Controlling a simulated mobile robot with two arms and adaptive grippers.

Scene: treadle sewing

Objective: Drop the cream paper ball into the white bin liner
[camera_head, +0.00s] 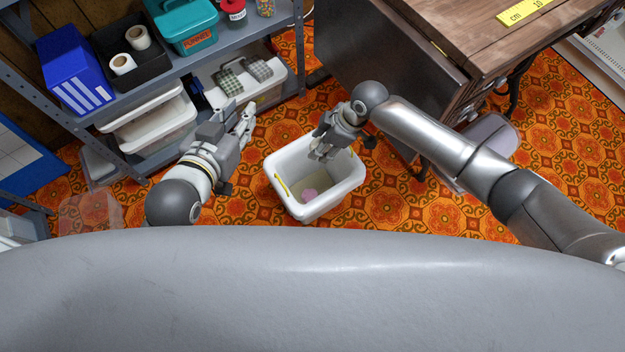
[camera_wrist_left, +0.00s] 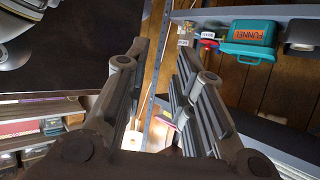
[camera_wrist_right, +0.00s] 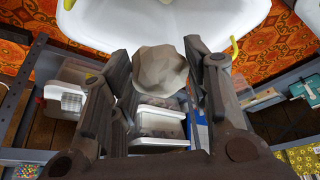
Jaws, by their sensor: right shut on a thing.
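The cream paper ball (camera_wrist_right: 160,70) is crumpled and sits between the fingertips of my right gripper (camera_wrist_right: 160,85), which is shut on it. In the head view my right gripper (camera_head: 322,150) points down over the white bin liner (camera_head: 338,199), and the ball is hidden or too hard to make out there. The liner is an open white tub with yellow handles, standing on the floor; it also shows in the right wrist view (camera_wrist_right: 170,28). My left gripper (camera_head: 243,122) is open and empty, left of the liner.
A grey shelf (camera_head: 228,45) on the left holds a blue binder (camera_head: 75,75), a black box with paper rolls (camera_head: 108,42), a teal funnel box (camera_head: 187,25) and white bins (camera_head: 150,115). A wooden desk (camera_head: 460,30) stands at right. Patterned floor surrounds the liner.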

